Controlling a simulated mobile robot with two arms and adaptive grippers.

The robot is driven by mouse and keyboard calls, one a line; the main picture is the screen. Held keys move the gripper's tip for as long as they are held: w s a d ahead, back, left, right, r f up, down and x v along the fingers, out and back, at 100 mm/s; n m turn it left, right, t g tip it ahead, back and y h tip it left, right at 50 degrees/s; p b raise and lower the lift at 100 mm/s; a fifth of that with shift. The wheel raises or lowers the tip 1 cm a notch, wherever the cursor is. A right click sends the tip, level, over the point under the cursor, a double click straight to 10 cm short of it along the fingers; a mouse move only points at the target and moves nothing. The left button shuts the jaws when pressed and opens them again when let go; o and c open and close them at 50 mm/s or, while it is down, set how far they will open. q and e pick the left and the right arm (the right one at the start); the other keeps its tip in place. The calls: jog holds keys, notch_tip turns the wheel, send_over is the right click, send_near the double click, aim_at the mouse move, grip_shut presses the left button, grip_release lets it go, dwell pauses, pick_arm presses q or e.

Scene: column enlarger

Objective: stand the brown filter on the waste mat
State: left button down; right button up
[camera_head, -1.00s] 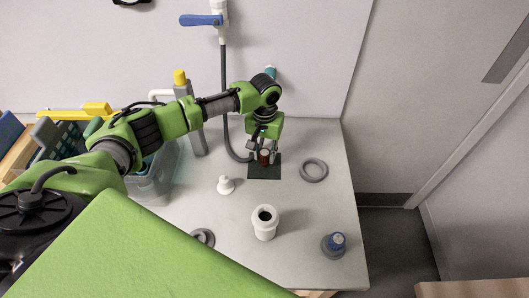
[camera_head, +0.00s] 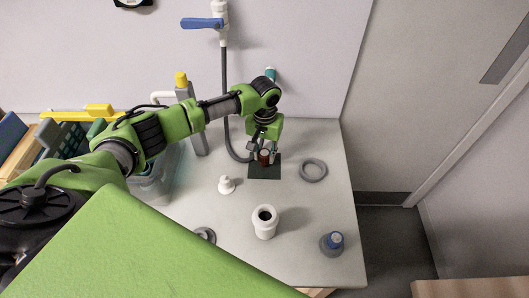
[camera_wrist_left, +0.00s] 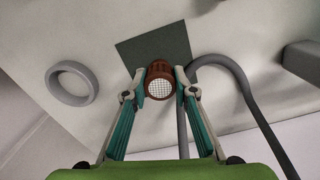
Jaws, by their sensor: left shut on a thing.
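The brown filter (camera_head: 264,156) is a small cylinder; in the left wrist view its pale mesh end (camera_wrist_left: 159,86) faces the camera. My left gripper (camera_head: 264,152) is shut on it, with one finger on each side. The waste mat (camera_head: 266,173) is a dark square on the table, and it also shows in the left wrist view (camera_wrist_left: 140,48). The filter is over the mat's back edge in the head view and looks upright. I cannot tell whether its lower end touches the mat. My right gripper is not in view.
A grey ring (camera_head: 313,170) lies right of the mat. A small white piece (camera_head: 226,185), a white cylinder with a dark opening (camera_head: 265,222) and a blue-capped bottle (camera_head: 333,243) stand nearer the front. A grey hose (camera_head: 226,110) comes down just left of the gripper.

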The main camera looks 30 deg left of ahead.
pick_arm(q)
jog(key=shift+f, duration=0.6)
dwell(0.8)
jog(key=c, duration=1.6)
grip_release()
jog(key=shift+r+p, duration=0.65)
jog(key=shift+r, duration=0.15)
jog(key=shift+r+p, duration=3.25)
jog(key=shift+p, duration=0.3)
